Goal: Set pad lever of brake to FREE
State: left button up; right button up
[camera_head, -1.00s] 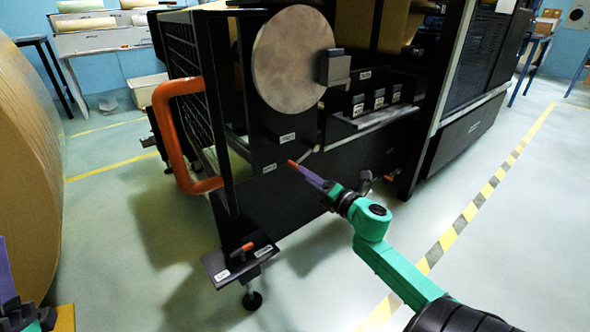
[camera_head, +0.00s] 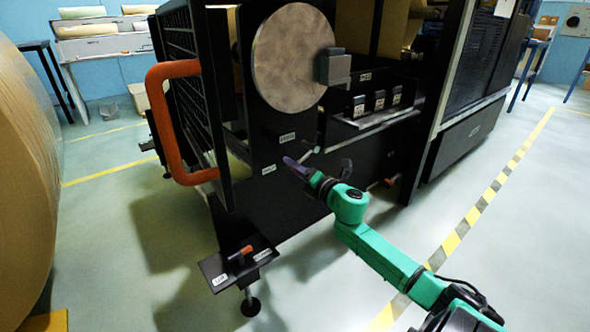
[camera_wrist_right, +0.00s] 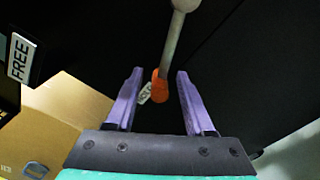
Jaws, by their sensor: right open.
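The brake has a round grey disc (camera_head: 293,58) with a grey block-shaped caliper (camera_head: 334,68) at its right edge. In the right wrist view the pad lever shows as a grey rod (camera_wrist_right: 174,45) with an orange tip (camera_wrist_right: 161,88). The purple fingers of my right gripper (camera_wrist_right: 159,72) are open, one on each side of the orange tip, apart from it. A FREE label (camera_wrist_right: 20,60) is at upper left there.
An orange tubular handle (camera_head: 160,120) stands left of the disc. A small shelf with an orange-tipped lever (camera_head: 240,253) is low in front. A large kraft roll (camera_head: 28,170) fills the left edge. Open floor lies to the right.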

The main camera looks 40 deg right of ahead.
grip_shut()
dwell(1.4)
